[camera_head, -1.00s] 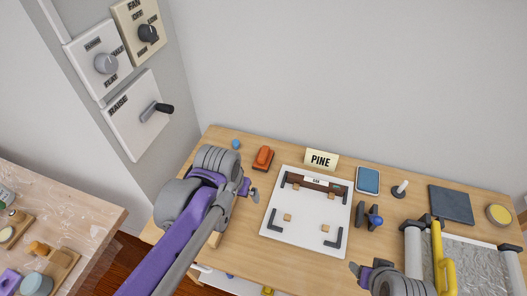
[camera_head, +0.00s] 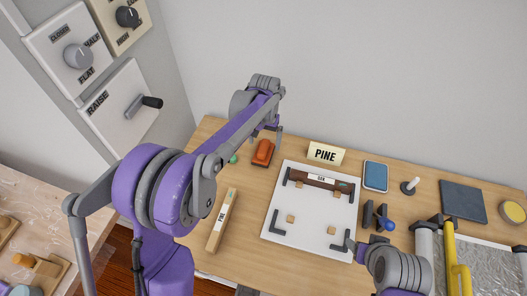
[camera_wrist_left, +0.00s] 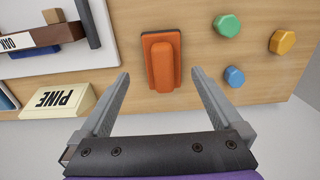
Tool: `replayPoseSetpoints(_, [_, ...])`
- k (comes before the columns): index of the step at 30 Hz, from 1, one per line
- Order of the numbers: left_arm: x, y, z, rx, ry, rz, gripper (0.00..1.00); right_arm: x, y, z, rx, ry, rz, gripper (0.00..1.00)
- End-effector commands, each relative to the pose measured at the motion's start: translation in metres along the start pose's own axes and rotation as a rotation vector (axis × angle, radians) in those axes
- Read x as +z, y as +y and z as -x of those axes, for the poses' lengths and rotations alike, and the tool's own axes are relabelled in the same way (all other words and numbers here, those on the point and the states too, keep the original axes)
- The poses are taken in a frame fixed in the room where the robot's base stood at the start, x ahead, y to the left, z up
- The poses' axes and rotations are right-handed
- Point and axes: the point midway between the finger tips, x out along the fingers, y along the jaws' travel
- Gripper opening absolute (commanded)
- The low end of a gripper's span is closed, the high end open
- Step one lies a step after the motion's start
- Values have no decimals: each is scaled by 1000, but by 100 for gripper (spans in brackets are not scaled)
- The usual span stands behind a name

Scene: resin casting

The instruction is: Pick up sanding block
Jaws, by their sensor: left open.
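The sanding block, an orange grip on a dark base (camera_head: 263,151), lies on the wooden table left of the PINE sign. In the left wrist view the block (camera_wrist_left: 162,60) shows upright in the picture, lined up with the gap between my fingers. My left gripper (camera_head: 267,131) is open and empty, reaching over the back of the table close to the block. The wrist view shows both fingertips (camera_wrist_left: 160,74) apart, one to each side of the block; I cannot tell their height above it. My right gripper (camera_head: 358,244) is near the board's front right corner; its jaws are unclear.
A PINE-labelled wood strip (camera_head: 222,220) lies at the front left.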

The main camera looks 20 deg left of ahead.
Motion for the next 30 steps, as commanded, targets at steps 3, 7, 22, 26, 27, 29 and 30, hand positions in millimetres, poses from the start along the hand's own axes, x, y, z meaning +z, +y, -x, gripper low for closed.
replayPoseSetpoints(3, [0, 0, -10, 0, 0, 0, 100, 0, 0, 0, 0, 0, 0, 64])
replayPoseSetpoints(7, [-2, -2, -21, 0, 1, 1, 100, 0, 0, 0, 0, 0, 0, 64])
replayPoseSetpoints(22, [-4, -4, -63, 0, 1, 0, 100, -1, 0, 0, 0, 0, 0, 64])
replayPoseSetpoints(26, [-4, -4, -63, 0, 1, 0, 89, 0, 0, 0, 0, 0, 0, 64])
replayPoseSetpoints(27, [-4, -4, -63, 0, 1, 0, 82, 0, 0, 0, 0, 0, 0, 64])
replayPoseSetpoints(29, [-4, -4, -63, 0, 1, 0, 71, -1, 0, 0, 0, 0, 0, 64])
replayPoseSetpoints(30, [-4, -4, -63, 0, 1, 0, 64, -1, 0, 0, 0, 0, 0, 64])
